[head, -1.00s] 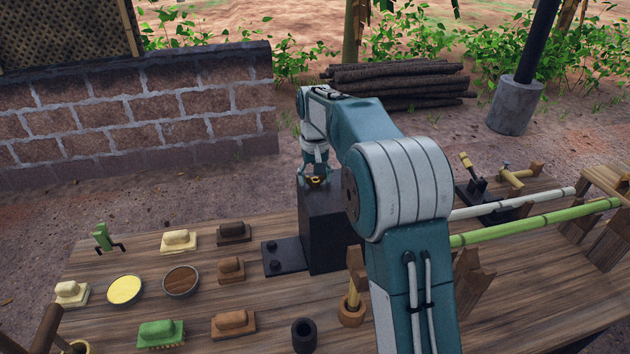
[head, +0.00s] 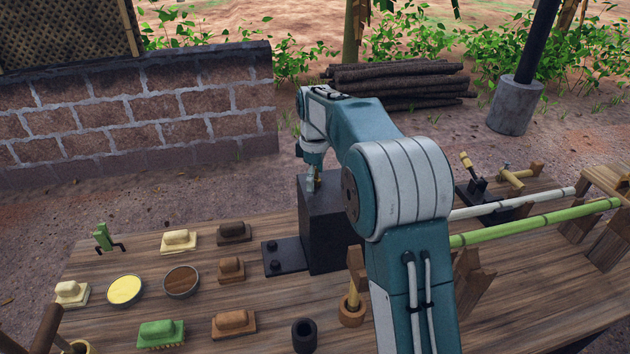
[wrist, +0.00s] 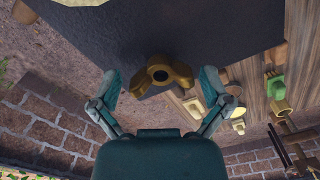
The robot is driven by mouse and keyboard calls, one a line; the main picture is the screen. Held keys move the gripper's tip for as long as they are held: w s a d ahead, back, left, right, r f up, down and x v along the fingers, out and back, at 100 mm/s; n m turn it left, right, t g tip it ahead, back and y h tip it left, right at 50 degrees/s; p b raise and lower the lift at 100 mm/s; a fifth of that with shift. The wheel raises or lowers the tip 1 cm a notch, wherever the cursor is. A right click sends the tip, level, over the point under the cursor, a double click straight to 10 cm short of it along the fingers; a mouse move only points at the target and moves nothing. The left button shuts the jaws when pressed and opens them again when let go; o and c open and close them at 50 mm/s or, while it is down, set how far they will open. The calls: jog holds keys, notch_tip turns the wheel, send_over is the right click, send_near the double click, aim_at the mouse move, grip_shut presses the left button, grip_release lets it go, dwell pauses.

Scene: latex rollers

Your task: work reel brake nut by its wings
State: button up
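The brass brake nut (wrist: 176,74) shows in the wrist view, with a round hub, a dark centre hole and wings pointing out to either side. It sits against the dark face of the black block (wrist: 110,40). My gripper (wrist: 160,82) is open, with one finger on each side of the nut and a visible gap to each wing. In the head view my gripper (head: 312,182) points down at the top of the black block (head: 328,235), and the nut is mostly hidden there.
The wooden bench (head: 220,285) holds several brushes, a yellow-filled bowl (head: 125,290) and a brown-filled bowl (head: 181,281) left of the block. Green and white poles (head: 540,222) lie to the right. A brick wall (head: 130,110) stands behind.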

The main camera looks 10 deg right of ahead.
notch_tip(320, 180, up, 12)
dwell(0.7)
jog(key=s+r+m+t, duration=0.35)
jog(key=s+m, duration=0.25)
jog(key=s, duration=1.1)
jog(key=s+f+m+t, duration=0.1)
jog(key=s+f+m, duration=0.2)
jog(key=s, duration=0.6)
jog(key=s+f+m+t, duration=0.1)
jog(key=s+f+m, duration=0.2)
jog(key=s+f, duration=0.3)
jog(key=s, duration=0.3)
jog(key=shift+f, duration=0.15)
jog(key=shift+s, duration=0.15)
